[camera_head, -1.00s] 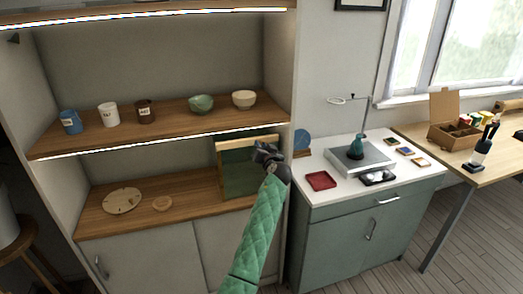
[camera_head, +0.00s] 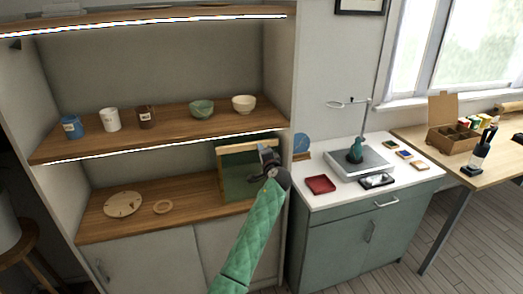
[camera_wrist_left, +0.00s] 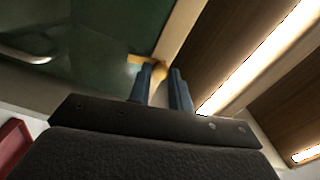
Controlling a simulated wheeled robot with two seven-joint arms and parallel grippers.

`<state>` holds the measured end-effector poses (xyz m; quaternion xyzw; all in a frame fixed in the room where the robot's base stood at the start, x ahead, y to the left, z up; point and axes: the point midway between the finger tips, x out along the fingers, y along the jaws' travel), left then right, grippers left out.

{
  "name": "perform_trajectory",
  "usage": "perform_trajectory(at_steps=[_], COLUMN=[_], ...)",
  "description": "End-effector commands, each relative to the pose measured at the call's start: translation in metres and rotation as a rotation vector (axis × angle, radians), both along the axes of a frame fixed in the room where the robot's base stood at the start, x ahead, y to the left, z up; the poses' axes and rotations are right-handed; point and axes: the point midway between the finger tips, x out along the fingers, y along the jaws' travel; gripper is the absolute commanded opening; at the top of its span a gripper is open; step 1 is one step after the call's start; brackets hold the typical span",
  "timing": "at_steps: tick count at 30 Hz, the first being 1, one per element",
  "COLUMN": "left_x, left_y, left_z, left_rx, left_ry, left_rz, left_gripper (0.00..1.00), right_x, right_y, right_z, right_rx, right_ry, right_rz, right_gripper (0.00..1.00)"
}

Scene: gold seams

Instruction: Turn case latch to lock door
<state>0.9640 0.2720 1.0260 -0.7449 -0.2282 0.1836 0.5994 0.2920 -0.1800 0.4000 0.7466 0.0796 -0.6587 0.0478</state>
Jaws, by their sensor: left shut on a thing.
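The case (camera_head: 221,182) is a wood-framed box with a dark green glassy door panel (camera_head: 238,178). It stands at the right end of the lower shelf. My left gripper (camera_head: 267,158) is at the case's right side, its arm coming up in a green quilted sleeve. In the left wrist view, the blue fingers (camera_wrist_left: 163,85) are shut on the small brass-coloured latch (camera_wrist_left: 159,71) at the edge of the wooden frame (camera_wrist_left: 181,28). Part of the latch is hidden between the fingers. My right gripper is not in view.
A round plate (camera_head: 122,204) and a ring (camera_head: 163,207) lie on the lower shelf, left of the case. Cups and bowls (camera_head: 202,109) stand on the shelf above. A cabinet (camera_head: 345,220) with a red tray (camera_head: 320,184) stands close on the right.

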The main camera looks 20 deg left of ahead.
Motion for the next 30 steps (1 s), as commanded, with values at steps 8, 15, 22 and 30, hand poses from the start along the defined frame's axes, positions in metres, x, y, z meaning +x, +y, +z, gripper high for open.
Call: perform_trajectory(at_steps=[8, 15, 22, 30], left_x=[0.000, 0.000, 0.000, 0.000], left_y=[-0.001, -0.001, -0.001, -0.001], left_z=[0.000, -0.001, -0.002, -0.002], left_rx=[0.130, 0.181, 0.192, 0.191], left_ry=[0.088, 0.123, 0.132, 0.131], left_rz=[-0.002, -0.002, -0.002, -0.002], left_gripper=[0.00, 0.00, 0.00, 0.22], right_x=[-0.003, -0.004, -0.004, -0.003], right_y=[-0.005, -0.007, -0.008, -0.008], right_z=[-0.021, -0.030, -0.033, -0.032], right_rx=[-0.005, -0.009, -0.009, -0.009], right_ry=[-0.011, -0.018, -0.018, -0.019], right_rz=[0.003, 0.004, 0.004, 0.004], right_gripper=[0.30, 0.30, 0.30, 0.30])
